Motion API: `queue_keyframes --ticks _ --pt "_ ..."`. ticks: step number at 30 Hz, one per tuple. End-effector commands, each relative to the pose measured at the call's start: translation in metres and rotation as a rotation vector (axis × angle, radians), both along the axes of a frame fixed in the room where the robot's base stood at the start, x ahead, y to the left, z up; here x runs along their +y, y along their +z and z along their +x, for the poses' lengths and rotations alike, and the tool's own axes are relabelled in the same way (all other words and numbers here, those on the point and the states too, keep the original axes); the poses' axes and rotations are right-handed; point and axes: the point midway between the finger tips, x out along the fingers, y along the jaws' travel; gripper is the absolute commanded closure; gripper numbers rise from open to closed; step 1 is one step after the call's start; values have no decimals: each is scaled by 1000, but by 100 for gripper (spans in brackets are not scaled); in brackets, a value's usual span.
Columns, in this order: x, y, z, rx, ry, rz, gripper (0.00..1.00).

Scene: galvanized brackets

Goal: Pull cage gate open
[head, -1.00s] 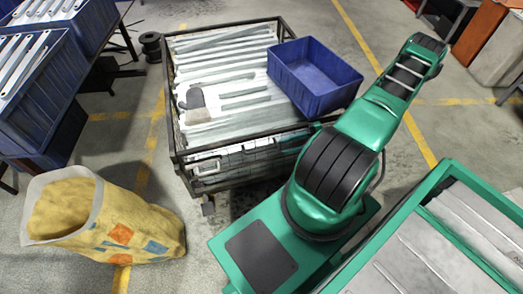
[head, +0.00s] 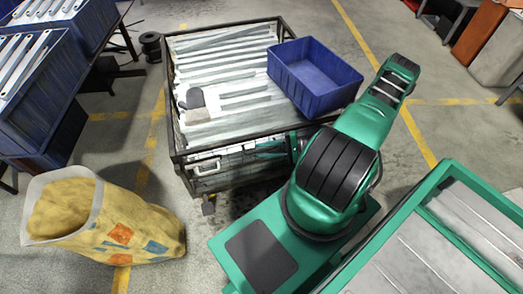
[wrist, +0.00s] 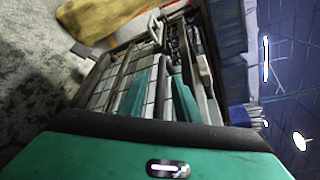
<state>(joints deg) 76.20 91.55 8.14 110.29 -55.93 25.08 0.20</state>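The dark-framed wire cage (head: 172,95) stands in the middle of the head view. Its gate (head: 225,170) is the front side facing me and looks closed. A light-coloured handle (head: 206,168) sits near the gate's left end. My gripper (head: 262,149) is in front of the gate's right part, its green fingers pointing left towards the handle, apart from it. Part of the gate's right end is hidden by my arm in the head view.
A blue bin (head: 315,75) rests on the cage's right side, over long metal brackets (head: 225,60). A yellow sack (head: 110,225) stands at front left. Blue crates (head: 35,95) stand at far left. Floor between sack and cage is clear.

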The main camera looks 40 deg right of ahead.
Motion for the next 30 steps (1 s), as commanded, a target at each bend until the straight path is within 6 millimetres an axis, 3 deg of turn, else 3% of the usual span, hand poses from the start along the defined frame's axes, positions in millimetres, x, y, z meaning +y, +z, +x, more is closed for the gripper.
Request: queue_keyframes --ticks 12,13,16,17,30 --pt "7 -2 6 0 0 0 71" --pt "7 -2 6 0 0 0 73" --pt "7 -2 6 0 0 0 97" --pt "7 -2 6 0 0 0 100" --pt "-5 -6 -6 -32 -25 -18 100"
